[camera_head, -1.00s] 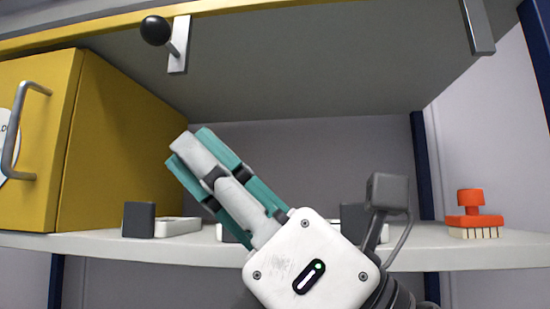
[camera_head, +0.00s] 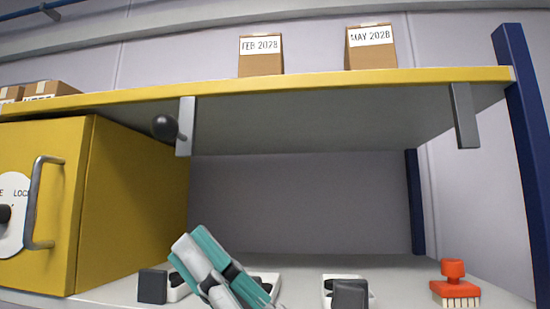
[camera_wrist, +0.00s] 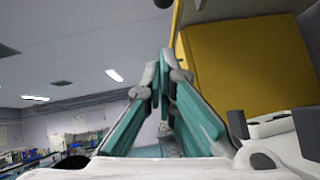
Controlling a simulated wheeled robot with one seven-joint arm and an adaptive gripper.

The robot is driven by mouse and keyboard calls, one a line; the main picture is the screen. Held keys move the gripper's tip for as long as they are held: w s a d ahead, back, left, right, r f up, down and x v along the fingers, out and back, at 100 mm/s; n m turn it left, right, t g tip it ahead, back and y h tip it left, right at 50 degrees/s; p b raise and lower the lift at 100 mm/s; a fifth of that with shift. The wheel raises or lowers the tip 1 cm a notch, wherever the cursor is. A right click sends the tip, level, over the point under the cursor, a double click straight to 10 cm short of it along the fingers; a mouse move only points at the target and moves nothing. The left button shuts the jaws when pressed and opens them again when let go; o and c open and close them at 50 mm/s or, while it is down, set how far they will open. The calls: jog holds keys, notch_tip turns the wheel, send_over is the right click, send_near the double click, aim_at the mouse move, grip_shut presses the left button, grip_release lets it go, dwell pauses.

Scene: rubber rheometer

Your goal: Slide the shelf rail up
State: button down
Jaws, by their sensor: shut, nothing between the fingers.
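A grey metal rail (camera_head: 186,135) hangs from the front edge of the yellow upper shelf (camera_head: 330,82). A black ball knob (camera_head: 165,127) sticks out beside it. A second grey rail (camera_head: 464,115) hangs at the shelf's right end. My gripper (camera_head: 195,240) has teal and grey fingers, which are shut and empty. In the head view it appears below the knob, apart from it. In the wrist view my gripper (camera_wrist: 160,68) points up, fingertips together. A dark round thing, probably the knob (camera_wrist: 163,3), is cut off at the top edge there.
A yellow cabinet (camera_head: 130,205) with a metal handle (camera_head: 36,205) stands at the left, close to the left rail. The lower shelf (camera_head: 405,270) holds dark-ended white devices and an orange brush (camera_head: 455,285). Labelled boxes (camera_head: 261,55) stand on the upper shelf. A blue post (camera_head: 529,150) rises at right.

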jog(key=w+a+r+p, duration=0.2)
jog(key=a+r+p, duration=0.3)
jog(key=r, duration=0.4)
jog(key=shift+a, duration=0.25)
jog(key=shift+w, duration=0.2)
